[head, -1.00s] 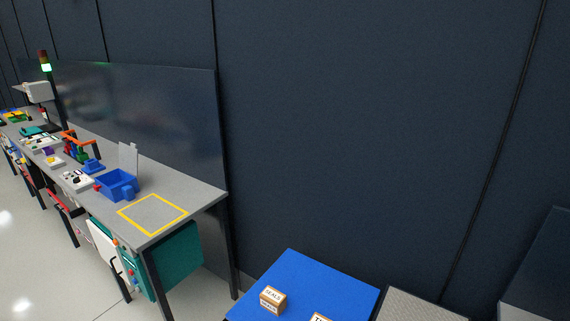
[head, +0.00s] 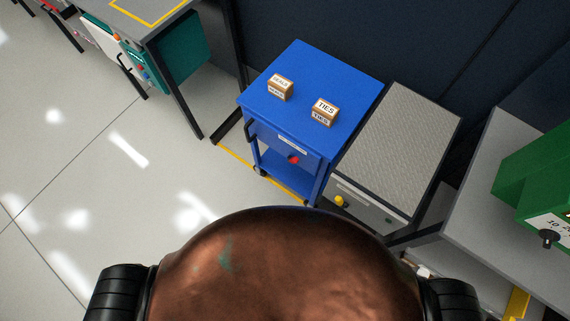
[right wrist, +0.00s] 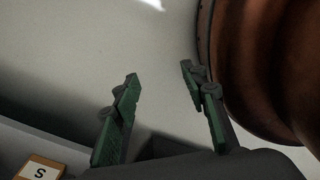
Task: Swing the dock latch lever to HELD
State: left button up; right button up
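No part reading HELD is legible, so I cannot tell the dock latch lever for certain. A yellow knob (head: 340,201) sits on the front of the grey textured-top unit (head: 400,135), low beside the blue cart (head: 318,68). My left gripper is not in view.
Two cartons, SEALS (head: 280,88) and TIES (head: 324,112), stand on the cart. A carton marked S (right wrist: 40,170) shows in the right wrist view. A grey bench with a green box (head: 540,175) is at right. Clear floor (head: 110,185) lies left.

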aim_at(340, 201)
jog(key=z, duration=0.3)
jog(key=k, duration=1.1)
jog(key=u, duration=0.85)
